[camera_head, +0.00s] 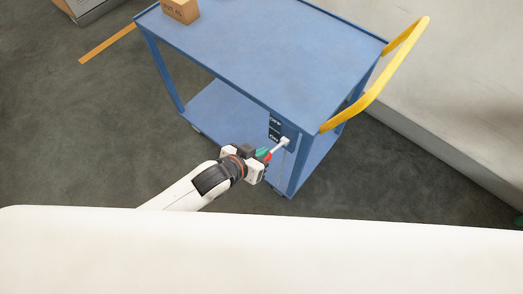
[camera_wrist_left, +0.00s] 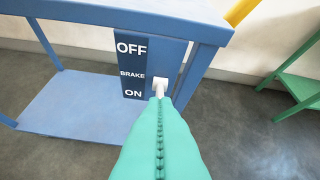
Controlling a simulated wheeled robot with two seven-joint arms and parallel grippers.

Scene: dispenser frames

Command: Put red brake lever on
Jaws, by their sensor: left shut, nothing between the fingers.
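The brake lever (camera_head: 278,147) is on the near corner of the blue cart, a pale rod from a white mount with a red end beside my fingers. In the left wrist view its white mount (camera_wrist_left: 160,84) shows just past my fingertips, right of the dark label (camera_wrist_left: 132,74) reading OFF at top, BRAKE in the middle, ON at bottom. The red part is hidden there. My left gripper (camera_head: 263,154) has teal fingers, shut with nothing between them, close by the lever's red end. Whether they touch it I cannot tell. My right gripper is out of view.
The blue cart (camera_head: 270,45) has a yellow handle (camera_head: 385,75) at right and a cardboard box (camera_head: 181,10) on top. A pale wall stands behind. A green stand (camera_wrist_left: 299,85) shows at right in the wrist view. The floor left of the cart is clear.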

